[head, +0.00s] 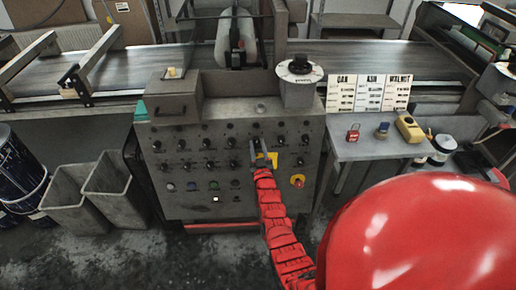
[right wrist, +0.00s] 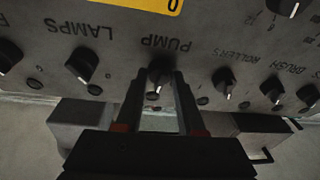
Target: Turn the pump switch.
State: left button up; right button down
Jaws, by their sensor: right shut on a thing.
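The control panel (head: 235,205) is a grey cabinet front with rows of black knobs, in the middle of the head view. The pump switch (right wrist: 159,74) is a black rotary knob beside the upside-down label PUMP in the right wrist view. My right gripper (right wrist: 160,79) has its two fingers on either side of this knob and is shut on it. In the head view my right gripper (head: 262,157) is against the panel at the end of my red arm, and it hides the pump switch there. My left gripper is not in view.
Neighbouring knobs sit close by: the lamps knob (right wrist: 82,65) and the rollers knob (right wrist: 223,81). A red and yellow button (head: 298,181) is lower right on the panel. A side table (head: 360,150) holds small items. Grey bins (head: 107,190) stand left. A conveyor (head: 370,55) runs behind.

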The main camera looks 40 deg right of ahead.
jog(key=shift+w+a+m+g+h+b, duration=0.1)
jog(key=shift+m+g+h+b, duration=0.3)
jog(key=shift+m, duration=1.05)
jog(key=shift+a+m+g+h+p, duration=0.1)
jog(key=shift+m+h, duration=0.6)
jog(key=shift+m, duration=0.75)
jog(key=c, duration=0.5)
grip_release()
jog(key=b+v, duration=0.2)
jog(key=v, duration=1.5)
jog(key=shift+a, duration=0.15)
